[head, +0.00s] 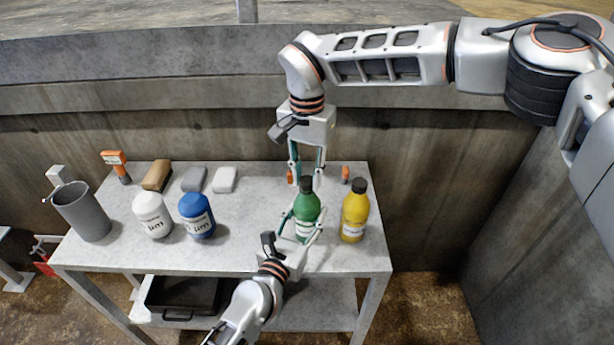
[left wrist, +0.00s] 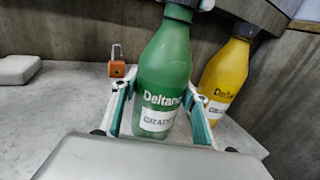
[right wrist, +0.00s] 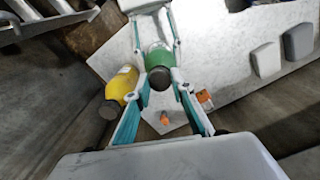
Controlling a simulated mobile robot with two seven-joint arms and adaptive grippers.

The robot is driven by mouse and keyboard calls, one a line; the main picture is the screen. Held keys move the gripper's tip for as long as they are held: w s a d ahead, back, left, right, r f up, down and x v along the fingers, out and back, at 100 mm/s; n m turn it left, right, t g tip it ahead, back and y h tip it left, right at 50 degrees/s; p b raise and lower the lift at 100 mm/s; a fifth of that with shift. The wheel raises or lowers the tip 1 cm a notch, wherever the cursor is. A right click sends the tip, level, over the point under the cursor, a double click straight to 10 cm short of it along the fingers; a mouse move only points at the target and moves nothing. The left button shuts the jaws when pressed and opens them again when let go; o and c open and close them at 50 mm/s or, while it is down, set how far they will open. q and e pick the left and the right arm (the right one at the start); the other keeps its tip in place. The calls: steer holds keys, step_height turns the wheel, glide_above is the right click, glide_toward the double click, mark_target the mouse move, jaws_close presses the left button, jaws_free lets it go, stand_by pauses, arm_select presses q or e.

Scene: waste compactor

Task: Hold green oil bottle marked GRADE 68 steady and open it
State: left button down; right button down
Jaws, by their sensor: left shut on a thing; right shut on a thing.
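The green oil bottle (head: 307,207) stands upright near the front right of the grey table. Its label is only partly readable in the left wrist view (left wrist: 165,62); the grade number is not legible. My left gripper (head: 303,229) is shut on the bottle's body from the front, one finger on each side. It also shows in the left wrist view (left wrist: 160,98). My right gripper (head: 306,178) reaches down from behind and is shut on the dark cap (right wrist: 160,78) at the bottle's top. The cap sits on the neck.
A yellow bottle (head: 355,212) stands close to the right of the green one. Blue (head: 197,216) and white (head: 152,214) bottles, a grey bin (head: 82,212) and several blocks are on the left. Small orange items lie behind the green bottle. A concrete wall rises behind the table.

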mark_target(307, 180)
steer(key=shift+r, duration=0.7)
steer(key=shift+r, duration=0.25)
steer(key=shift+r, duration=1.9)
arm_select(q)
steer(key=c, duration=1)
jaws_free()
steer(key=shift+c, duration=0.2)
steer(key=v, duration=1.2)
